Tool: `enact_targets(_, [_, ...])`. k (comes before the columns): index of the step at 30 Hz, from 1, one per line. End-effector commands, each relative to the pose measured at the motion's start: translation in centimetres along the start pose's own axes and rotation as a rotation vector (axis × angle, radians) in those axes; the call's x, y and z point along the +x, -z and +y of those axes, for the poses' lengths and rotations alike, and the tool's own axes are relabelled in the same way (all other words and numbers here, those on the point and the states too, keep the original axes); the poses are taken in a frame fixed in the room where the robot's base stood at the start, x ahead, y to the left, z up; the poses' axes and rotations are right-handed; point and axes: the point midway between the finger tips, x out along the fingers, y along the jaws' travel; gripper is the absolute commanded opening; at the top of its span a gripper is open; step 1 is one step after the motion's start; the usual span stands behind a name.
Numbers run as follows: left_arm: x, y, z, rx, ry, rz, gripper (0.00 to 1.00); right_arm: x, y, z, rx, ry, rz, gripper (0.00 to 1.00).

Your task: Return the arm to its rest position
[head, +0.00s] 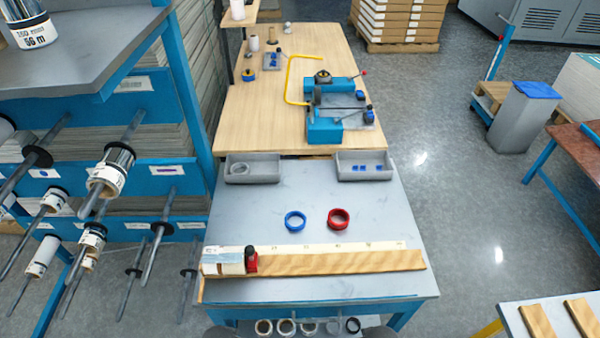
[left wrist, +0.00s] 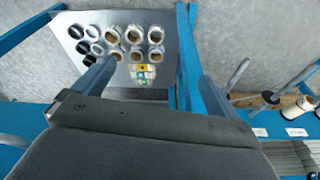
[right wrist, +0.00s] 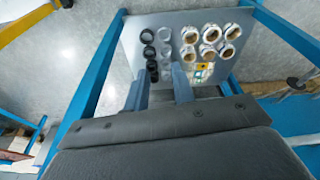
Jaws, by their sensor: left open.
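Neither gripper shows in the head view. In the left wrist view my left gripper (left wrist: 155,80) has its fingers wide apart with nothing between them. In the right wrist view my right gripper (right wrist: 159,88) has its fingers a narrower gap apart, and I see nothing held between them. Both point down towards a grey lower shelf (left wrist: 72,60) holding several rolls and rings. On the grey table (head: 310,290), a white roll (head: 222,262) lies at the left end of a wooden ruler board (head: 340,262), beside a red and black stop (head: 251,261).
A blue ring (head: 295,221) and a red ring (head: 338,218) lie on the grey table. Two grey bins (head: 252,178) (head: 365,175) stand at its back edge. A blue rack (head: 182,90) with rolls on rods is at the left. Open floor (head: 450,200) lies to the right.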

Motion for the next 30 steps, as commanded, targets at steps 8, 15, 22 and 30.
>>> enact_targets(8, [16.6, -7.4, 1.2, 0.005, -0.014, -0.047, 0.97, 16.6, -7.3, -1.1, -0.005, 0.013, -0.047, 0.25])
enact_targets(15, [25.2, -13.3, 1.9, 0.008, -0.021, -0.072, 0.97, 25.2, -13.2, -1.9, -0.008, 0.020, -0.072, 0.25])
enact_targets(22, [27.3, -15.1, 2.1, 0.009, -0.023, -0.078, 0.97, 27.3, -15.0, -2.1, -0.009, 0.022, -0.077, 0.25])
enact_targets(30, [27.3, -15.1, 2.1, 0.009, -0.023, -0.078, 0.97, 27.3, -15.0, -2.1, -0.009, 0.022, -0.077, 0.25])
